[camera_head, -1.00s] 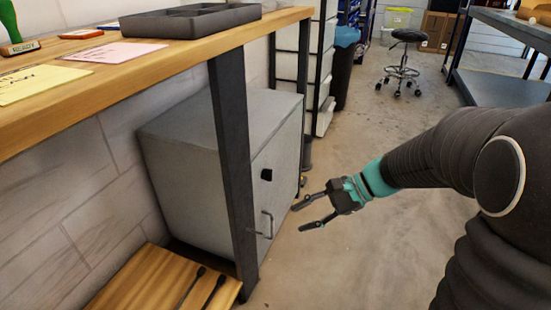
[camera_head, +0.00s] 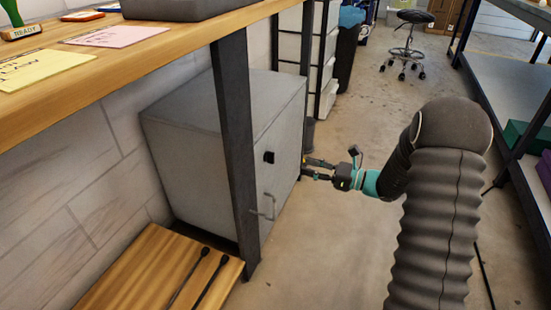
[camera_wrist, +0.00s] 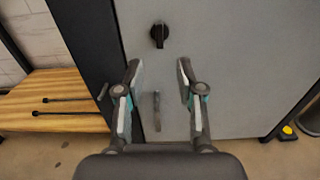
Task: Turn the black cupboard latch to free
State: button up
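The black latch (camera_head: 269,157) is a small knob on the door of the grey cupboard (camera_head: 190,110) under the bench. In the wrist view the latch (camera_wrist: 159,36) stands upright, above and beyond the fingertips. My gripper (camera_head: 308,168) is to the right of the latch in the head view, in front of the door and apart from the latch. In the wrist view my gripper (camera_wrist: 158,72) is open and empty, its two fingers spread. The metal door handle (camera_wrist: 157,110) shows between the fingers, lower on the door; it also shows in the head view (camera_head: 265,206).
A dark bench leg (camera_head: 236,150) stands in front of the cupboard, left of the latch. A low wooden board (camera_head: 150,275) with two dark sticks lies at the lower left. The floor (camera_head: 330,240) right of the cupboard is clear. A shelf rack (camera_head: 510,90) stands at the right.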

aim_at(274, 158)
jog(key=x, duration=1.1)
jog(key=shift+a+b, duration=0.2)
jog(key=shift+b, duration=0.15)
grip_shut()
